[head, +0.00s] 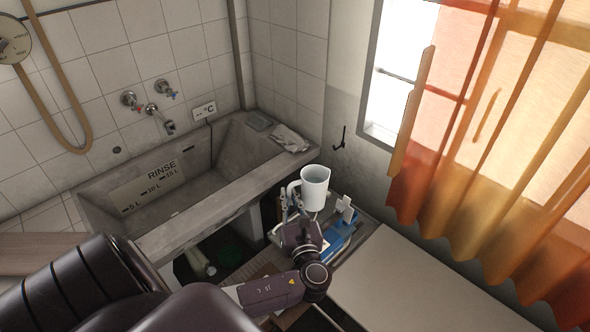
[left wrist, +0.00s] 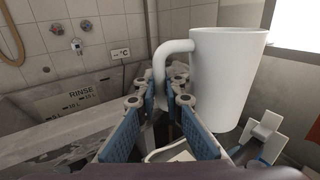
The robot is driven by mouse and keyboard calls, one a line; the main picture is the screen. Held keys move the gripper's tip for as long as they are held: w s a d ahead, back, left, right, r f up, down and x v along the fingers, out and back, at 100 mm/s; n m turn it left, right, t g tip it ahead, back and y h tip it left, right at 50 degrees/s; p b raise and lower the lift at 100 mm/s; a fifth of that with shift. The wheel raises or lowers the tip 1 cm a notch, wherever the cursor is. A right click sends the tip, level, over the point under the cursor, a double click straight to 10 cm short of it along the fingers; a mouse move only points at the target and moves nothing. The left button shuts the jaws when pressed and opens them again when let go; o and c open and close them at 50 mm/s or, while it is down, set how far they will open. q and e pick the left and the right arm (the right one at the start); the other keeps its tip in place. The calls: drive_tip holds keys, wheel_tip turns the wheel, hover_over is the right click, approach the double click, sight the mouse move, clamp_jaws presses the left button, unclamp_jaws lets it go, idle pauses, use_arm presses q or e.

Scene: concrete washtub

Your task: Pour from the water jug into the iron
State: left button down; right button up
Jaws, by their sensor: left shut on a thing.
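The water jug (head: 315,190) is a pale, open-topped jug with a loop handle on its left side. It looks about upright, in the air past the sink's right front corner. My left gripper (head: 289,205) is shut on its handle. In the left wrist view the jug (left wrist: 228,75) fills the upper right, with its handle between the blue-padded fingers of the gripper (left wrist: 163,98). A blue and white object (head: 339,243) below the jug may be the iron. It is partly hidden by my gripper, and its shape is unclear. My right gripper is not in view.
A concrete washtub (head: 180,205) marked RINSE stands against the tiled wall, with taps (head: 150,105) above it. A grey cloth (head: 289,138) lies on its right end. A pale bare surface (head: 420,285) lies front right. An orange curtain (head: 475,150) hangs by the window.

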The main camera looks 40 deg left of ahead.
sight(303, 191)
use_arm(q)
drive_tip(key=shift+d+r, duration=0.25)
drive_tip(key=shift+r, duration=0.15)
drive_tip(key=shift+w+d+r+m, duration=0.15)
drive_tip(key=shift+w+d+m, duration=0.05)
drive_tip(key=shift+w+m, duration=0.1)
drive_tip(key=w, duration=0.1)
drive_tip(key=w+d+m, duration=0.1)
drive_tip(key=w, duration=0.1)
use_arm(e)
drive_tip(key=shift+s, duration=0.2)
use_arm(q)
drive_tip(key=shift+s, duration=0.2)
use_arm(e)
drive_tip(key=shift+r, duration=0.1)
use_arm(q)
drive_tip(key=shift+w, duration=0.15)
drive_tip(key=shift+w+d+r+g+p, duration=0.25)
drive_tip(key=shift+w+r+g+p, duration=0.1)
drive_tip(key=shift+p, duration=0.4)
drive_tip(key=shift+w+d+f+m, duration=0.1)
drive_tip(key=shift+m, duration=0.2)
drive_tip(key=shift+f, duration=0.1)
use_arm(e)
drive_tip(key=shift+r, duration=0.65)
